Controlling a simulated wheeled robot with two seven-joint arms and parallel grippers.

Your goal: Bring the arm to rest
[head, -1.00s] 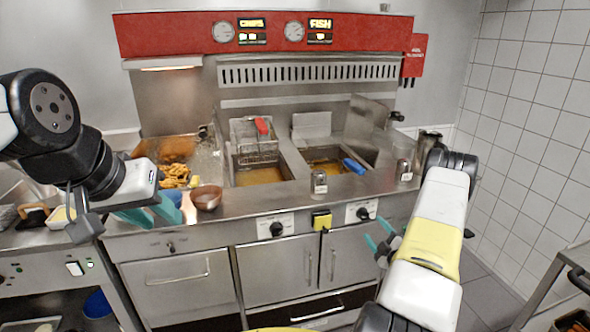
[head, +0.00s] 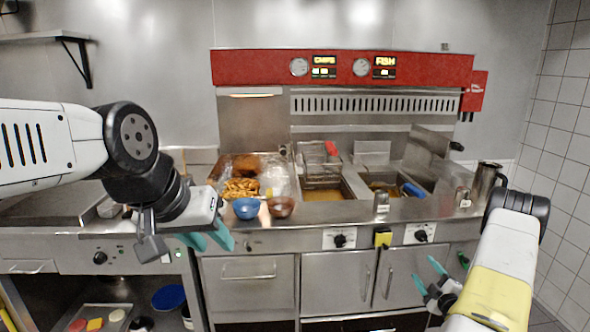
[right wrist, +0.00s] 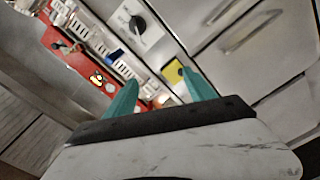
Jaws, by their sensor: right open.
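My left gripper (head: 210,240) hangs at the left of the head view, in front of the counter edge. Its teal fingers look apart, with nothing seen between them. My right gripper (head: 450,264) is at the lower right, in front of the fryer cabinet doors. Its teal fingers are apart and empty. The right wrist view also shows these open fingers (right wrist: 160,92), with a cabinet front and a black knob beyond. Both arms are bent, with the grippers low in front of the counter.
A blue bowl (head: 246,208) and a brown bowl (head: 281,206) stand on the counter near the left gripper. Behind them is a tray of fries (head: 241,188). The fryer (head: 328,192) has two oil wells. A tiled wall (head: 563,130) bounds the right side.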

